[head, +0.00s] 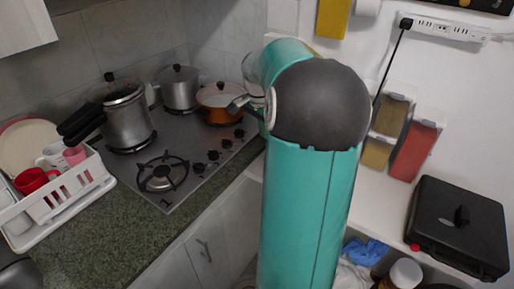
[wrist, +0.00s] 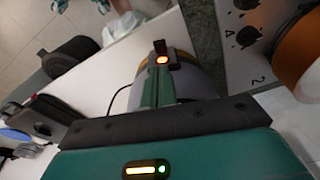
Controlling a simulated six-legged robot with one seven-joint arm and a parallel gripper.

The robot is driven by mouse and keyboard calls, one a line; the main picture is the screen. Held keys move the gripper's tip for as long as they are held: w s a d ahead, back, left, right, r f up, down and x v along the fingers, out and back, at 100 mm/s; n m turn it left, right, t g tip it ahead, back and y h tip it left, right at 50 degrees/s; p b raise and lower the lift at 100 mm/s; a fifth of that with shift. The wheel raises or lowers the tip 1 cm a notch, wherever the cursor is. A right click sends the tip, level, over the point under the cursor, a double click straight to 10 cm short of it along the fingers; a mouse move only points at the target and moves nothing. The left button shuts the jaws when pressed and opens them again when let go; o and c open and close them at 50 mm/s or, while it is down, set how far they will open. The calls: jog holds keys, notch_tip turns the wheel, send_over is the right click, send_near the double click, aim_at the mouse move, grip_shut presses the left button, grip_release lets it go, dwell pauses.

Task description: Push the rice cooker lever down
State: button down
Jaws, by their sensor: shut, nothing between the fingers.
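The rice cooker (wrist: 209,76) shows in the wrist view as a pale, rounded body just beyond my gripper. In the head view my teal arm covers most of it; a pale curved edge shows at the arm's left. A small dark piece with a lit orange spot (wrist: 162,59) is at the end of my fingers in the wrist view, seemingly the lever area. My gripper (wrist: 159,78) is shut and empty, its narrow fingers pointing at this piece. I cannot tell whether they touch it. The lever itself is not clearly distinguishable.
The stove (head: 205,158) with an orange pan (head: 221,97) and silver pots lies left of my arm. A white dish rack (head: 62,205) stands farther left. Spice dispensers (head: 413,150) hang on the right wall, above a black case (head: 459,222) on the white counter.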

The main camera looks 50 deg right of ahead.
jog(key=shift+s+d, duration=0.1)
jog(key=shift+d, duration=0.15)
jog(key=f, duration=0.6)
jog(key=d+f, duration=0.1)
jog(key=f, duration=0.3)
jog(key=shift+s+d, duration=0.1)
